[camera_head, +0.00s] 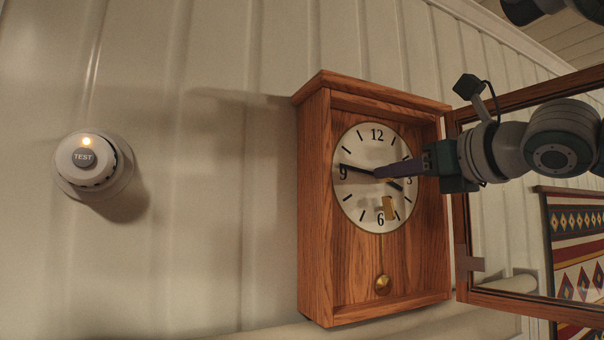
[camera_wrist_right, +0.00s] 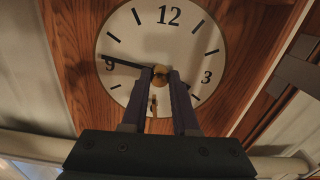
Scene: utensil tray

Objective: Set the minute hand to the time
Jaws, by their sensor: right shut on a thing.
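A wooden wall clock (camera_head: 314,200) has a white dial (camera_head: 362,205), which also shows in the wrist view (camera_wrist_right: 120,45). Its black minute hand (camera_head: 354,168) points just above the 9; it also shows in the wrist view (camera_wrist_right: 125,63). The short hour hand (camera_head: 394,184) points near the 4, partly hidden by my fingers. My right gripper (camera_head: 378,172) comes in from the right and is shut at the dial's centre. In the wrist view its fingertips (camera_wrist_right: 160,73) close on the brass hub end of the minute hand. My left gripper is not in view.
The clock's door (camera_head: 462,215) stands open on the right, with my right arm in front of it. A small brass piece (camera_head: 389,208) sits low on the dial, above the pendulum (camera_head: 382,282). A round TEST device (camera_head: 72,160) is on the left wall.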

